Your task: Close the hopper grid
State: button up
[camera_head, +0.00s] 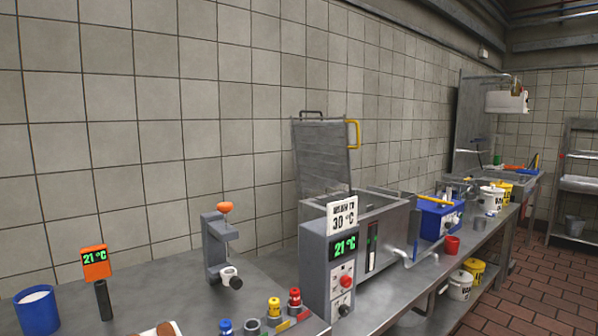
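The hopper (389,228) is a steel, box-shaped tank on the counter right of the middle of the view. Its grid (322,165) stands upright at the hopper's back left, raised open against the tiled wall. A yellow handle (356,134) sits on the grid's upper right edge, and a dark handle (311,113) is on its top. The control box (329,273) at the hopper's front left reads 21 °C and has a 30 °C sign on top. The hopper's inside is mostly hidden. My gripper is not in this view.
A grey clamp-like stand (217,245) with an orange knob and an orange thermometer (96,262) stand to the left. Small bottles (274,307) are in front. A blue box (438,217) and a red cup (452,245) are to the right. Space above the hopper is clear.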

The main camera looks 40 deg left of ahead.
aim_at(345, 121)
jog(key=u, duration=0.7)
jog(key=k, duration=0.6)
jog(key=z, duration=0.8)
jog(key=i, duration=0.95)
jog(key=u, duration=0.5)
jog(key=i, duration=0.7)
jog(key=u, duration=0.7)
